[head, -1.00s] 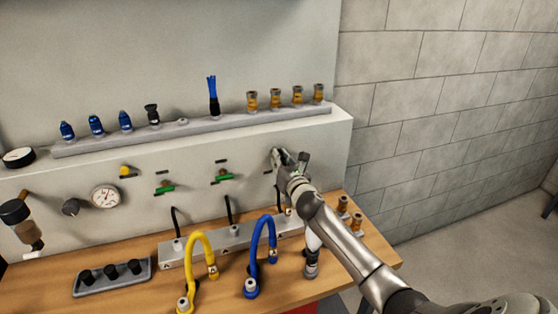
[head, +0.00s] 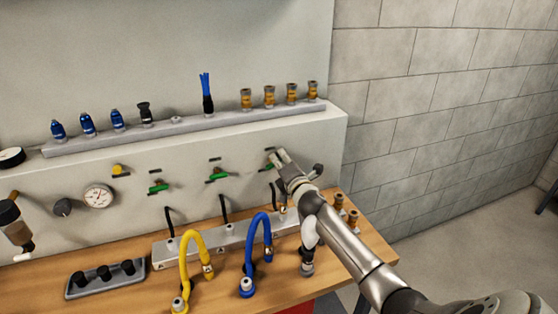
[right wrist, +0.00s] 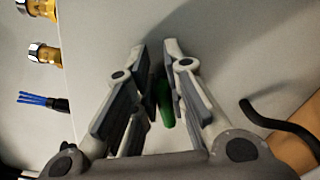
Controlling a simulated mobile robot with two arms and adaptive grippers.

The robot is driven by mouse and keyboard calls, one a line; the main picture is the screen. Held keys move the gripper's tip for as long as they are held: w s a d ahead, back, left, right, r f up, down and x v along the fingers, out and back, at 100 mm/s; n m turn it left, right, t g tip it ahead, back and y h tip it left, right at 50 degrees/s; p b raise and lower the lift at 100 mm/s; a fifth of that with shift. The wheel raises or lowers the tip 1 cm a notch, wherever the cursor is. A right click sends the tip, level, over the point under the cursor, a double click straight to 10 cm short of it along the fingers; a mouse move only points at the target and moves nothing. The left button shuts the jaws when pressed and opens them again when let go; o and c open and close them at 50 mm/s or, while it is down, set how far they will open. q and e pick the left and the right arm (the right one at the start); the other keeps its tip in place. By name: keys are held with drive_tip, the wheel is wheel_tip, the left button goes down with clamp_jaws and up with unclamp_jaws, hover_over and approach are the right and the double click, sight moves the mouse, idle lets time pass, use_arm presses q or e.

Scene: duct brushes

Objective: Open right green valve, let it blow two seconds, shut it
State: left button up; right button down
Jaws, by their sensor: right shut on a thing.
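The right green valve handle (head: 268,166) is on the upright pale panel, mostly hidden by my gripper in the head view, with a green sliver showing at its left. My right gripper (head: 274,157) is at this handle. In the right wrist view the green handle (right wrist: 164,98) lies between the two fingers of the gripper (right wrist: 157,52), which is shut on it. The middle green valve (head: 218,175) and left green valve (head: 158,188) sit further left on the panel, apart from my gripper. My left gripper is not in view.
A yellow hose (head: 185,255) and a blue hose (head: 250,250) arch up from the wooden bench. A grey ledge (head: 160,138) above holds several blue and brass fittings. A dark tray (head: 105,280) lies at front left. A block wall stands at right.

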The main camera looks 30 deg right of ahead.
drive_tip(key=m, duration=0.2)
drive_tip(key=f+m, duration=0.1)
drive_tip(key=m, duration=0.2)
drive_tip(key=shift+d+f+b, duration=0.1)
drive_tip(key=shift+d+b, duration=0.05)
drive_tip(key=shift+b, duration=0.15)
drive_tip(key=shift+m, duration=0.3)
drive_tip(key=c, duration=1.5)
unclamp_jaws()
drive_tip(key=v, duration=1.2)
drive_tip(key=shift+s+f, duration=0.1)
